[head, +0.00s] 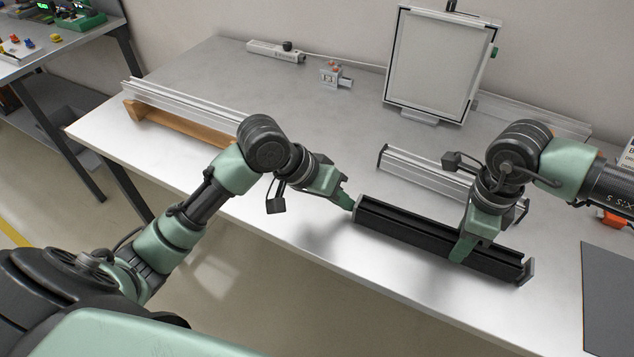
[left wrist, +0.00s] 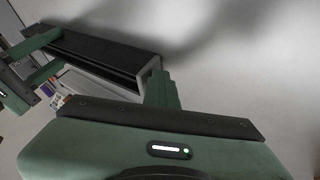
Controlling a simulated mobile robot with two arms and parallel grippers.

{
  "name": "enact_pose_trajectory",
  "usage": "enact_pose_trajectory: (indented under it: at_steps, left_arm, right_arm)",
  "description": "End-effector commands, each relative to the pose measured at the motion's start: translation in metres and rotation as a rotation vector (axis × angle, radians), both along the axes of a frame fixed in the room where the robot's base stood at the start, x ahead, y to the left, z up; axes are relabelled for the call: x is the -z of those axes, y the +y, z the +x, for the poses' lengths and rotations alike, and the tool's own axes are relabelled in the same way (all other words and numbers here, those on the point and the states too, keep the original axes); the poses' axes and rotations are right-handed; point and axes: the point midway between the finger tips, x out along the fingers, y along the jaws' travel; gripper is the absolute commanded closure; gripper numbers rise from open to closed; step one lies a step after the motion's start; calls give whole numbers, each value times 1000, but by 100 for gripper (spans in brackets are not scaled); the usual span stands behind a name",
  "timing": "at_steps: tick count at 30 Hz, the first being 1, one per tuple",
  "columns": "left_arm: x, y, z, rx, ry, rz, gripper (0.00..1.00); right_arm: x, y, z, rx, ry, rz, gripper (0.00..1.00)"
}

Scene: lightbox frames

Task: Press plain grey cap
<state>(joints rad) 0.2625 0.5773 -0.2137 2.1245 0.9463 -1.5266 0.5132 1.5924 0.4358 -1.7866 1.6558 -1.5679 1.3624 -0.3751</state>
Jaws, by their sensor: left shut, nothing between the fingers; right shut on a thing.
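A black slotted profile (head: 430,232) lies on the table near its front edge. A plain grey cap (head: 357,207) sits at its left end; it also shows in the left wrist view (left wrist: 149,70). A dark end piece (head: 528,270) is at the right end. My left gripper (head: 347,202) is shut and empty, its fingertips right at the grey cap; the left wrist view shows the fingers (left wrist: 162,90) against or very close to it. Whether they touch is hard to tell. My right gripper (head: 463,248) is shut on the profile, nearer its right end.
A silver profile (head: 420,172) lies behind the black one. Another silver profile (head: 190,100) rests by a wooden strip (head: 175,125) at the left. A framed light panel (head: 435,65) stands at the back. The table's middle is clear.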

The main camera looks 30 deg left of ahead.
Motion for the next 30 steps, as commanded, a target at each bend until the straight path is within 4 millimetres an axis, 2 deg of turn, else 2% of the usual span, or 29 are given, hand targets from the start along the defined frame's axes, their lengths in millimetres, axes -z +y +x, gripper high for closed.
enact_pose_trajectory:
  at_steps: [4, 12, 19, 30]
  left_arm:
    - [2, 33, 0, -10, 3, 12, 100]
    - [-49, 63, -22, -10, -4, 15, 100]
    - [-74, 77, -35, -11, -2, 13, 100]
    - [-80, 80, -38, -11, 0, 12, 100]
  right_arm:
    - [0, 2, -1, -3, 1, 6, 100]
    - [0, 0, 0, 0, 0, 2, 100]
    - [0, -1, 1, 1, -1, 1, 100]
    - [0, -1, 1, 1, -1, 0, 100]
